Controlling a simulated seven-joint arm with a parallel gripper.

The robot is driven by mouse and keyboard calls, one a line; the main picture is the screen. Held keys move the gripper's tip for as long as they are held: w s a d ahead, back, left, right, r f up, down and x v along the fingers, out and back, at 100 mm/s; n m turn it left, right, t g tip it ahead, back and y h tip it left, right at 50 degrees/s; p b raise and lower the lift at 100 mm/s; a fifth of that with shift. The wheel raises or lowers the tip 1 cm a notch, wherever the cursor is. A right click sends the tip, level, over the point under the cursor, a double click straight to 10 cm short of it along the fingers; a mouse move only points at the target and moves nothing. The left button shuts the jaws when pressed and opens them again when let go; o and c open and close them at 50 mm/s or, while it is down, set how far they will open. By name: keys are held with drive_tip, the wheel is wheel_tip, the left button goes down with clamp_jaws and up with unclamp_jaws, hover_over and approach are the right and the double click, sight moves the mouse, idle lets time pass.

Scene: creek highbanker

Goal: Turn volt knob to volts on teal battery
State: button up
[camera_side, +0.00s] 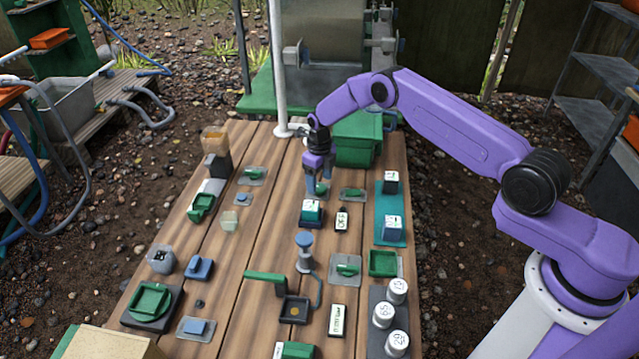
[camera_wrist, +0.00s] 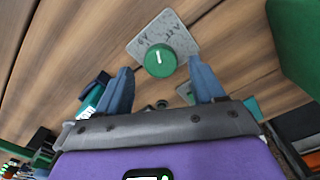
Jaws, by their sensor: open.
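A round green knob (camera_wrist: 160,61) with a short white pointer line sits on a grey speckled plate (camera_wrist: 172,30) with small markings that are hard to read. My gripper (camera_wrist: 160,68) is open, its blue fingers on either side of the knob in the wrist view. I cannot tell whether they touch it. In the side view my gripper (camera_side: 318,172) points down over this knob, partly hiding it. A teal block (camera_side: 311,213) with a white label stands just in front of the gripper; it may be the teal battery. It also shows beside the left finger in the wrist view (camera_wrist: 92,97).
Another green knob on a plate (camera_side: 352,193) lies just right of the gripper. A black-and-white OFF tag (camera_side: 342,220) and a teal tray (camera_side: 391,235) with labelled cubes are nearby. A green bin (camera_side: 357,150) stands behind. Several other fixtures crowd the plank table (camera_side: 262,225).

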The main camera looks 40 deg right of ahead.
drive_tip(key=shift+r, duration=2.25)
drive_tip(key=shift+r, duration=0.1)
